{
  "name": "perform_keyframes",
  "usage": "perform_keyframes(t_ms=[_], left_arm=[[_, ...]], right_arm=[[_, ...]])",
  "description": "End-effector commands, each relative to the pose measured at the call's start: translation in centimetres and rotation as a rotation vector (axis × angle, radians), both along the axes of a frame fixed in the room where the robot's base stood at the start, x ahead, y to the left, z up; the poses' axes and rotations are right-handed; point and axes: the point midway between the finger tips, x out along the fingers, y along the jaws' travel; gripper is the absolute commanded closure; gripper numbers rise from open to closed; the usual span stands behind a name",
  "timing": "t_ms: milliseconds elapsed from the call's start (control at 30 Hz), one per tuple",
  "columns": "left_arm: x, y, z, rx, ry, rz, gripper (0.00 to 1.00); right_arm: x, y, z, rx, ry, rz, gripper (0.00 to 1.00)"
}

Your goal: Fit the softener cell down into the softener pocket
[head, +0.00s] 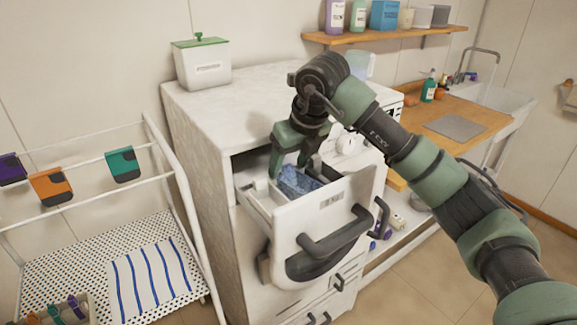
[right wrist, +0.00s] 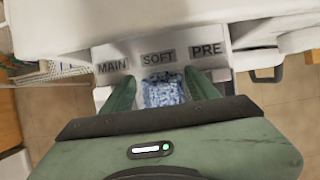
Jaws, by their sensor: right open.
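The softener cell appears as a blue-and-white speckled block (head: 298,183) in the pulled-out drawer (head: 318,208) of the white machine. In the right wrist view the same block (right wrist: 165,91) lies in front of the SOFT label (right wrist: 158,57), in line with the middle softener pocket. Its lower part is hidden, so I cannot tell how deep it sits. My right gripper (head: 294,168) reaches down into the drawer. Its fingers (right wrist: 160,80) are open, one on each side of the block, with no clear grip on it. My left gripper is not in view.
MAIN (right wrist: 112,66) and PRE (right wrist: 206,49) labels flank SOFT. A white powder box (head: 204,66) stands on the machine top. A white rack (head: 100,255) with hanging coloured clips stands at left. A wooden counter (head: 425,125) with a sink is at right. The drawer's handle (head: 338,238) juts forward.

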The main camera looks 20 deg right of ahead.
Motion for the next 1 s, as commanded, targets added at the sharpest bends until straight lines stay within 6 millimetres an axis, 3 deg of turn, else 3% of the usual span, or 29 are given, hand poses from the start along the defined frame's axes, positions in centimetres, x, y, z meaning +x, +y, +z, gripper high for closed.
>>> perform_keyframes(t_ms=[300, 500, 700, 1000], left_arm=[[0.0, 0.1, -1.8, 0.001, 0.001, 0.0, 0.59], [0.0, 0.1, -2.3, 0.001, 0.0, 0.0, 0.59], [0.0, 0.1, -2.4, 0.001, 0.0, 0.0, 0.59], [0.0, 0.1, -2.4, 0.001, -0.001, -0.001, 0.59]], right_arm=[[-2.4, -0.9, 6.0, 0.0, -0.007, 0.0, 0.41], [-3.7, -1.4, 8.9, 0.001, -0.004, -0.001, 0.41], [-4.1, -1.5, 10.0, 0.0, -0.001, -0.001, 0.41], [-4.1, -1.5, 10.0, -0.001, -0.001, 0.0, 0.41]])
